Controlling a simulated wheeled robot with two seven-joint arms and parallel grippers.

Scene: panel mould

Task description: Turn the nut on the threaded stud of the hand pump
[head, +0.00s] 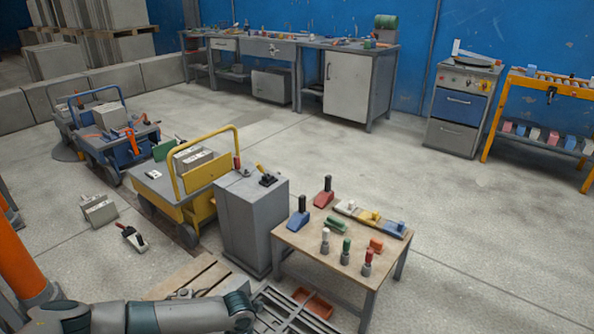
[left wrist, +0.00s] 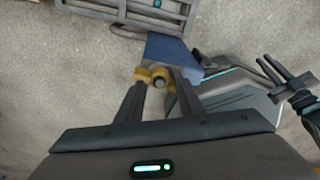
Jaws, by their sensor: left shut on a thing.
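In the left wrist view, my left gripper (left wrist: 159,88) is shut on a yellow nut (left wrist: 144,75), with a finger on each side of it. The grey end of the threaded stud (left wrist: 159,82) shows in the middle of the nut. A blue block (left wrist: 168,48), which seems to be part of the hand pump, lies just beyond the fingers. My right gripper (left wrist: 272,70) is at the right of this view, its two dark fingers apart and empty, away from the nut. In the head view only my left arm shows; the nut and pump are out of sight.
In the head view, a grey metal frame (head: 272,306) with a red piece (head: 313,303) lies at the bottom. A small wooden table (head: 300,240) with several tools stands close behind it. A grey cabinet (head: 250,225) and yellow cart (head: 185,205) stand left of the table. Open floor lies beyond.

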